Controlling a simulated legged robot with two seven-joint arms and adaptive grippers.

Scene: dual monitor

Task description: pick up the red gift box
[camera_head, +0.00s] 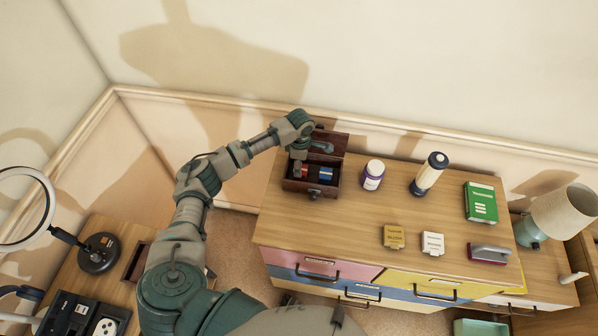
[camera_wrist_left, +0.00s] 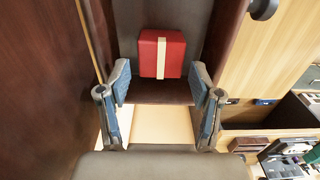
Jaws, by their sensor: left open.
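The red gift box (camera_wrist_left: 152,55) has a pale ribbon band and lies in the dark wooden chest (camera_head: 326,188). In the head view, only a small red part of it (camera_head: 302,170) shows beside my gripper. My left gripper (camera_head: 299,158) reaches down into the left side of the chest. In the left wrist view, its two blue-padded fingers (camera_wrist_left: 160,80) are apart, with the box ahead and between them. I see no contact with the box. My right gripper is not in view.
A blue box (camera_head: 326,174) lies in the chest, right of the red one. The chest lid (camera_head: 332,141) stands open at the back. On the wooden dresser top (camera_head: 350,215) are a white-and-purple bottle (camera_head: 373,175), a flashlight (camera_head: 429,174) and a green box (camera_head: 481,202). The dresser's front left is clear.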

